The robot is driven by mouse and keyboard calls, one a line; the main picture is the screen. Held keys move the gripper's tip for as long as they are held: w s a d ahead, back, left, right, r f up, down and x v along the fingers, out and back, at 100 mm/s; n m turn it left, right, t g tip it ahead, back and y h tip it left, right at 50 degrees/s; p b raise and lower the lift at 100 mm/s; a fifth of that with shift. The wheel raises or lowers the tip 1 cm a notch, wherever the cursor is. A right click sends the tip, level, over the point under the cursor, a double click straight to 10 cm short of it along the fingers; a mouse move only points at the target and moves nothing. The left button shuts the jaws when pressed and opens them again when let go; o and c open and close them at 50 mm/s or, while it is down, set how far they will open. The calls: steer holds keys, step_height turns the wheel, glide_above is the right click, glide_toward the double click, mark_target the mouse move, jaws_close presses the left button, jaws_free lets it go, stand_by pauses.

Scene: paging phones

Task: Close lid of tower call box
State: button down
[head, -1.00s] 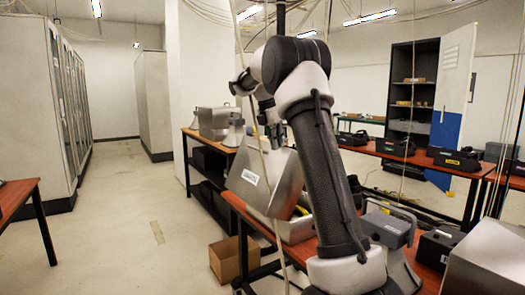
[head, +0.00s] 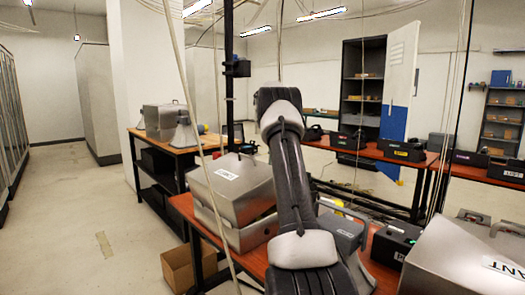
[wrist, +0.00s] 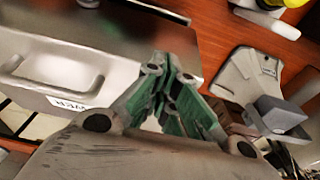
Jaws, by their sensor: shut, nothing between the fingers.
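A silver-grey call box stands on the red-brown table left of my arm in the head view; its label is too small to read surely. Its lid (head: 230,180) is low over the box's base (head: 250,233) and still tilted, with a gap showing between them. In the wrist view, my gripper (wrist: 160,68) has green-padded fingers drawn together at the tips, holding nothing. A silver box (wrist: 70,62) with a handle and a small label lies left of the fingers; I cannot tell whether it is the same box. The gripper is hidden behind my arm in the head view.
A grey phone with a handle (head: 343,230) and a black box (head: 393,243) stand right of my arm. A large silver lid (head: 455,262) is at the front right. A cardboard box (head: 180,268) sits on the floor. Cables hang in front. The left aisle is clear.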

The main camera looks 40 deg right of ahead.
steer(key=d+f, duration=0.4)
steer(key=f, duration=0.1)
steer(key=shift+f, duration=0.2)
steer(key=shift+w, duration=0.1)
step_height(320, 180, up, 7)
steer(key=d, duration=0.1)
steer(key=shift+r, duration=0.2)
stand_by(0.4)
steer(key=shift+r, duration=0.1)
